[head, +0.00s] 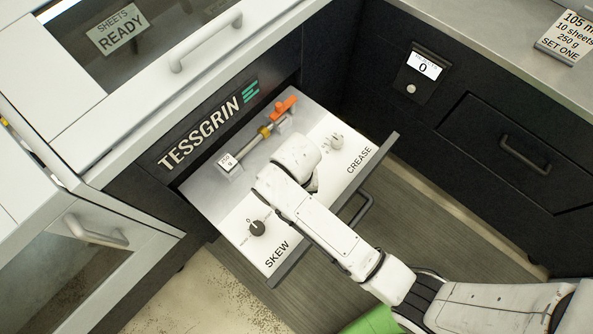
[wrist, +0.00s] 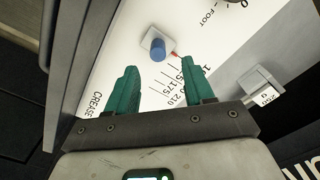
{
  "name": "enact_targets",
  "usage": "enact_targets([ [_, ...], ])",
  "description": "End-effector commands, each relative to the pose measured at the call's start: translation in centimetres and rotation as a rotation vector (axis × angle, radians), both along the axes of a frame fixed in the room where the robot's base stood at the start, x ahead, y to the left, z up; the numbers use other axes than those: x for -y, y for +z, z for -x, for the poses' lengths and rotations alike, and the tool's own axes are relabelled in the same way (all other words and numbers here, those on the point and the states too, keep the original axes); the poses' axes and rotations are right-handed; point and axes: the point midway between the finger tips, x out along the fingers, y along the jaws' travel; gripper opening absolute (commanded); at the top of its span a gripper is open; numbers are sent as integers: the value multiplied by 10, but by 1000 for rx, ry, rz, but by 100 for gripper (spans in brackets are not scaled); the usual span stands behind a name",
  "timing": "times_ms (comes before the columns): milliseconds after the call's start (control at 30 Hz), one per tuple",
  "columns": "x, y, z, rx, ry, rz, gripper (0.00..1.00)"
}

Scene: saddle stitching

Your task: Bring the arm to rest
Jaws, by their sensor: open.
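My white arm (head: 325,227) reaches from the lower right over the pulled-out control drawer (head: 213,197). My gripper (wrist: 158,68) shows in the wrist view with two teal fingers spread apart and nothing between them. Past the fingertips, a blue-tipped peg (wrist: 158,49) stands on a small grey block with a red pointer beside a printed scale. The gap between fingertips and peg is hard to judge. In the head view my arm hides the fingers and the blue-tipped peg.
A cabinet with a handled drawer (head: 520,150) stands right. Grey floor mat (head: 440,225) shows in front of the drawer.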

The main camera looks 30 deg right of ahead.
Motion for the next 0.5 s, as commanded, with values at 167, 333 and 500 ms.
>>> enact_targets([
  [167,0,17,0,0,1,0,52],
  [333,-1,20,0,0,1,0,52],
  [500,-1,20,0,0,1,0,52],
])
